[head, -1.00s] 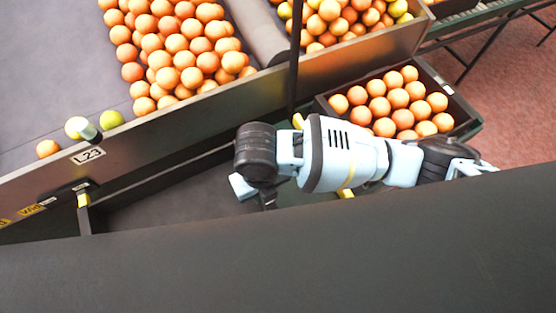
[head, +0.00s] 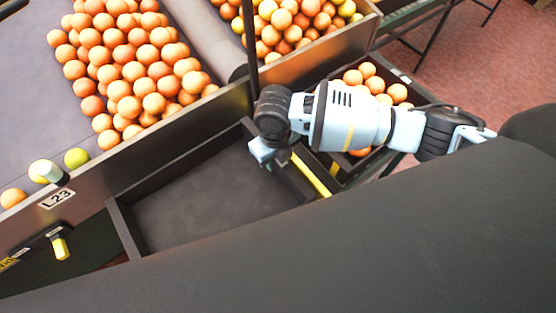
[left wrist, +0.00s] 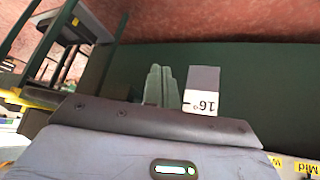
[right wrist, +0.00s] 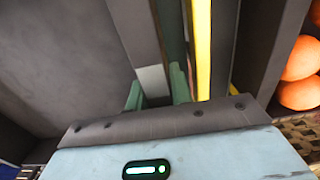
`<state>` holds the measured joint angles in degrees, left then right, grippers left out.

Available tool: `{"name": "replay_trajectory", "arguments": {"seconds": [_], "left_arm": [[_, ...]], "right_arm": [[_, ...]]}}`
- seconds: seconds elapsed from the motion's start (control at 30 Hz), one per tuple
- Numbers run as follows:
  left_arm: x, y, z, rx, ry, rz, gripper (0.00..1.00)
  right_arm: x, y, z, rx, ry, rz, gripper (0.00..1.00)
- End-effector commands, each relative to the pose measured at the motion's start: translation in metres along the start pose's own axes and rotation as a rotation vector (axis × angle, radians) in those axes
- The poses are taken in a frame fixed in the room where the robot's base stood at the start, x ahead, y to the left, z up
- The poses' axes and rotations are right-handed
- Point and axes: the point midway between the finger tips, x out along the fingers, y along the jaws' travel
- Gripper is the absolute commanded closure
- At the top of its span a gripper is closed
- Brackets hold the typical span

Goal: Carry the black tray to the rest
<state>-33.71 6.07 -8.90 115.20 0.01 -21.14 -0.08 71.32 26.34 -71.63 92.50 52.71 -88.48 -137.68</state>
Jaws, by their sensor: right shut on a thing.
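The black tray (head: 124,228) is empty and lies below the conveyor's side wall in the head view. The large dark shape in front cuts off its near side. My right gripper (head: 268,160) is at the tray's right wall. In the right wrist view the fingers of the right gripper (right wrist: 156,92) stand on both sides of the tray wall (right wrist: 134,40). My left gripper (left wrist: 161,86) shows only in the left wrist view, its fingers close together with nothing seen between them. I cannot tell which place is the rest.
A crate of oranges (head: 402,78) stands just right of the tray, partly behind my right arm. A yellow strip (head: 312,174) runs along the tray's right side. The conveyor wall (head: 150,145), labelled L23, borders the tray's far side. Red floor (head: 500,75) is open at the right.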

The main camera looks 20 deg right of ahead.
Motion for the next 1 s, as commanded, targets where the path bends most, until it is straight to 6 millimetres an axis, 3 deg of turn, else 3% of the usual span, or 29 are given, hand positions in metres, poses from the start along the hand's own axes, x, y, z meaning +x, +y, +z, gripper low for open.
{"name": "replay_trajectory", "arguments": {"seconds": [0.13,0.23,0.4,0.83,0.87,1.0], "left_arm": [[0.0,0.0,0.0,0.0,-0.001,0.0,1.0],[0.001,0.0,0.002,0.0,-0.003,0.0,1.0],[0.001,0.0,0.003,0.0,-0.006,0.0,1.0],[0.001,0.001,0.007,-0.001,-0.014,0.001,1.0],[0.0,0.001,0.007,-0.001,-0.013,0.001,1.0],[0.0,0.001,0.007,-0.001,-0.013,0.001,1.0]], "right_arm": [[0.002,-0.014,0.006,0.004,-0.002,0.0,1.0],[0.02,-0.011,0.005,0.002,0.0,0.001,1.0],[0.035,-0.011,0.006,0.001,-0.003,0.002,1.0],[0.04,-0.011,0.005,0.001,-0.002,0.001,1.0],[0.039,-0.012,0.005,0.001,-0.001,-0.001,0.74],[0.039,-0.012,0.005,0.001,-0.002,-0.001,0.56]]}}
